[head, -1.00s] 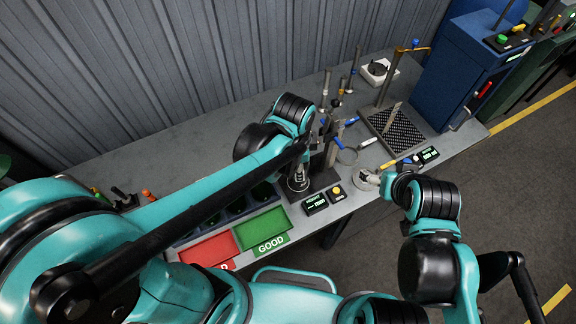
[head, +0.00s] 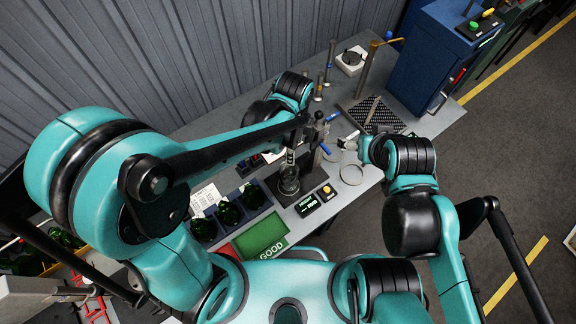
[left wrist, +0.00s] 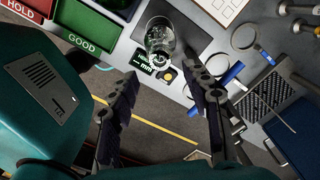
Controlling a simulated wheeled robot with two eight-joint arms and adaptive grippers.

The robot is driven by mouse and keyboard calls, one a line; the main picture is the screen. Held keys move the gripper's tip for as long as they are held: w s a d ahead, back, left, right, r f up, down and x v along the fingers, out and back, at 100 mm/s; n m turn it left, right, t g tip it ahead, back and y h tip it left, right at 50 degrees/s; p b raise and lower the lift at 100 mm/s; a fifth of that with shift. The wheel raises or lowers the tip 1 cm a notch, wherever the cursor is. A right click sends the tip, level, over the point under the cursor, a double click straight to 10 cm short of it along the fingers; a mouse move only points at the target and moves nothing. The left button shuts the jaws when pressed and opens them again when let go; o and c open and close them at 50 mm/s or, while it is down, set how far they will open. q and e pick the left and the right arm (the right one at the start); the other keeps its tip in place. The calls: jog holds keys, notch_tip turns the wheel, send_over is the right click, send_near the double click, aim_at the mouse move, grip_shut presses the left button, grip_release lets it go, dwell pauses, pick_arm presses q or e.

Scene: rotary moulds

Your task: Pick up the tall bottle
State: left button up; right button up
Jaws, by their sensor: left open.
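A clear glass bottle (head: 289,180) stands on a dark base beside the small display box; I cannot tell its full height from above. In the left wrist view the bottle (left wrist: 160,38) appears just beyond the gap between my left fingertips. My left gripper (left wrist: 161,70) is open and empty, with one finger on each side of the picture. In the head view my left wrist hides much of it. My right gripper (head: 361,148) is over the table's front edge at the right; its fingers are too small to read.
Several green bottles (head: 229,213) stand in dark bins left of the clear bottle. A green GOOD tray (head: 262,236) and a display box (head: 308,204) lie in front. A dark upright stand is close behind the bottle. Blue-handled tools (left wrist: 231,74) and a ring (head: 351,174) lie to the right.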

aim_at(289, 172)
pick_arm(q)
jog(key=f, duration=0.7)
jog(key=shift+w+a+f, duration=0.25)
jog(key=shift+a, duration=0.15)
jog(key=shift+s, duration=0.15)
grip_shut()
